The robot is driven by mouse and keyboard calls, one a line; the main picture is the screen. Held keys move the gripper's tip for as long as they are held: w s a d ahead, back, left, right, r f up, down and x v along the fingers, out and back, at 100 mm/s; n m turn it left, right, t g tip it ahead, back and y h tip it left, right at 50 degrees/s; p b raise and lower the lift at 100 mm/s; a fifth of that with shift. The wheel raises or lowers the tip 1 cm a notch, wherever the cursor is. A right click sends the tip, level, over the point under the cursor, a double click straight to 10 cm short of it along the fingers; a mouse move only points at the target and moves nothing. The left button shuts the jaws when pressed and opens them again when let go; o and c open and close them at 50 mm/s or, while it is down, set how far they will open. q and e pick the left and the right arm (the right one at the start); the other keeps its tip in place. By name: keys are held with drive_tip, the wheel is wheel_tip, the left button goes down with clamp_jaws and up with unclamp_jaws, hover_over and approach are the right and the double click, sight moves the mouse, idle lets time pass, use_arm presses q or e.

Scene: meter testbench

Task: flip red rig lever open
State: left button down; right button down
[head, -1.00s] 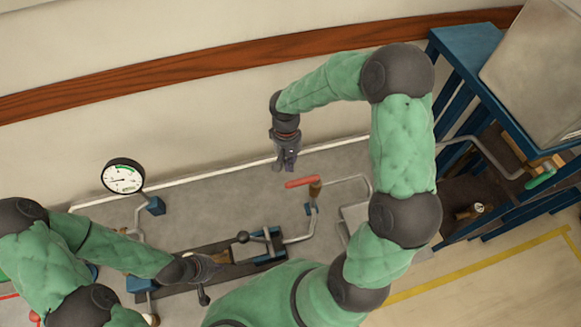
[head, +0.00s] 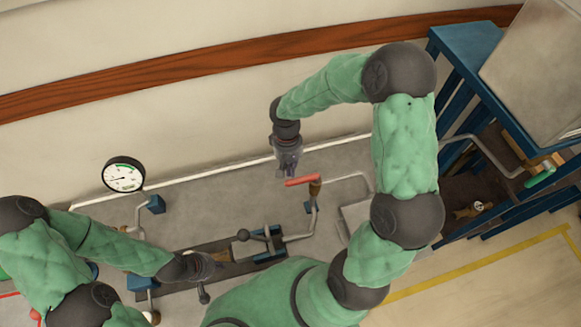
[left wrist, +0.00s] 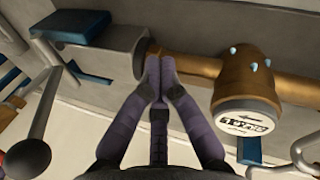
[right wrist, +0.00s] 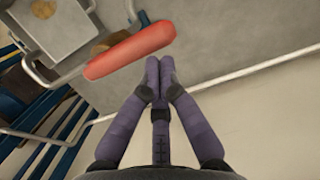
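The red rig lever (head: 303,181) is a red handle on a brass valve (head: 315,187) on the bench; it lies roughly crosswise in the head view. In the right wrist view the red lever (right wrist: 130,50) is close to the fingertips, on their upper left. My right gripper (head: 289,172) is just above and left of the lever in the head view. Its fingertips (right wrist: 160,66) are together with nothing seen between them; contact with the lever cannot be told. My left gripper (head: 218,262) is over the clamp rig; its fingertips (left wrist: 160,65) are together in front of a brass pipe.
A brass meter (left wrist: 245,90) sits in the pipe beside my left fingers. A pressure gauge (head: 123,175) stands at the left of the bench. A blue rack (head: 465,60) stands at the right. The bench behind the lever is clear up to the wall.

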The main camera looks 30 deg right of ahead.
sight(292, 183)
use_arm(q)
drive_tip(key=shift+f, duration=0.25)
use_arm(e)
drive_tip(key=shift+s+a+n, duration=0.25)
drive_tip(key=shift+s+n, duration=0.3)
drive_tip(key=shift+n, duration=0.25)
drive_tip(key=shift+s+a+n+h+b, duration=0.25)
drive_tip(key=shift+s+n, duration=0.2)
drive_tip(key=shift+n, duration=0.2)
drive_tip(key=shift+s+a+n+h+b, duration=0.15)
drive_tip(key=shift+s+n+b, duration=0.1)
drive_tip(key=shift+s+n, duration=0.3)
use_arm(q)
drive_tip(key=shift+f, duration=0.55)
drive_tip(key=shift+b, duration=0.3)
drive_tip(key=shift+f, duration=0.1)
use_arm(e)
drive_tip(key=s+d+n+t+h, duration=0.1)
drive_tip(key=s+d+n, duration=0.2)
drive_tip(key=s+n, duration=0.5)
drive_tip(key=n, duration=0.4)
drive_tip(key=shift+h, duration=0.3)
drive_tip(key=shift+s+d+f, duration=0.1)
drive_tip(key=shift+s+d, duration=0.2)
drive_tip(key=shift+s, duration=0.1)
